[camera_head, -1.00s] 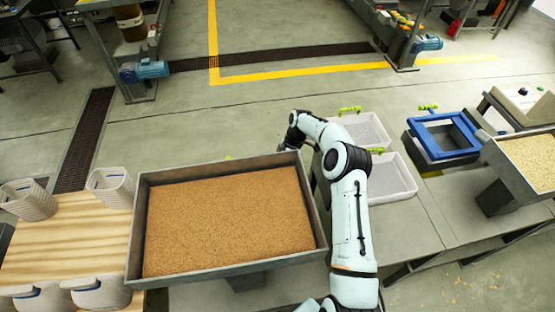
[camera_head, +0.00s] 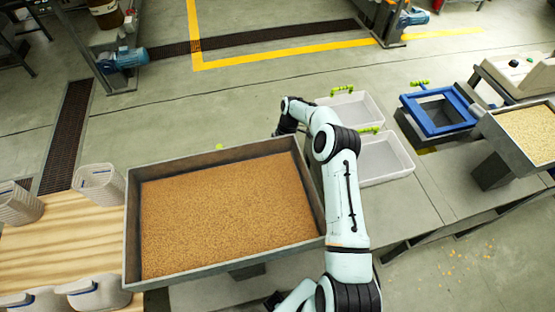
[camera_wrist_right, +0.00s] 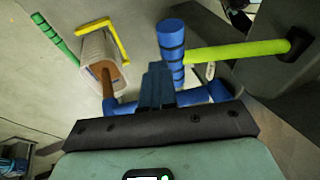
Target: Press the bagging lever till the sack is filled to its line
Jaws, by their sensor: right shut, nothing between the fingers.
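In the right wrist view, the bagging lever shows as a yellow-green bar (camera_wrist_right: 235,52) with a blue ribbed grip (camera_wrist_right: 171,42), joined to a black pivot at right. My right gripper (camera_wrist_right: 157,80) is shut and empty, its blue fingers close beside the grip; I cannot tell whether they touch. A pale, open sack or container (camera_wrist_right: 98,58) with brown material inside stands left of the fingers, by a yellow bracket. Its fill line cannot be made out. In the head view my right arm reaches past the hopper, and its gripper is mostly hidden. My left gripper is out of view.
The grain-filled hopper tray (camera_head: 130,235) stands left of my right arm. White trays (camera_head: 402,168) with green handles and a blue-framed bin (camera_head: 408,103) lie to the right. A wooden table (camera_head: 60,245) with pale containers is at left. A green bar (camera_wrist_right: 55,38) shows in the wrist view.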

